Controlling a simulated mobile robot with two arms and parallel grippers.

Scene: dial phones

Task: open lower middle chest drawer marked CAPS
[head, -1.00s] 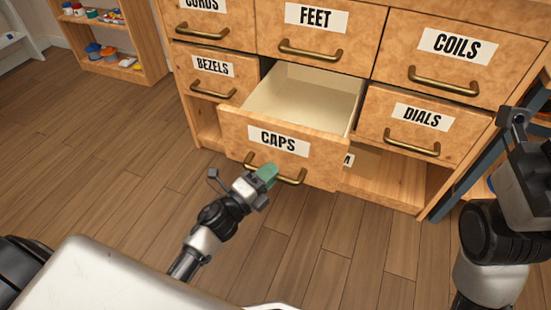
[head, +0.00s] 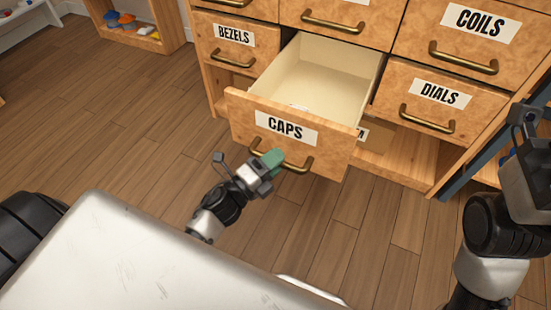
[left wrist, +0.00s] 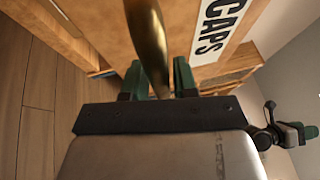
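The drawer marked CAPS (head: 245,112) stands well out from the chest, with its pale interior (head: 320,75) showing. A small pale patch lies inside near its front; I cannot tell what it is. My left gripper (head: 272,160) is at the brass handle (head: 298,168) on the drawer's front. In the left wrist view the handle (left wrist: 150,45) runs between the two green fingers of my left gripper (left wrist: 158,82), which are closed about it. My right gripper is at the right edge; in the left wrist view a green fingertip (left wrist: 311,131) shows, but its opening cannot be made out.
Shut drawers marked BEZELS (head: 225,40), DIALS (head: 438,98) and COILS (head: 470,35) surround the open one. An open shelf bay (head: 400,160) lies below at right. A low shelf with colored items (head: 135,22) stands at back left. Wooden floor is clear at left.

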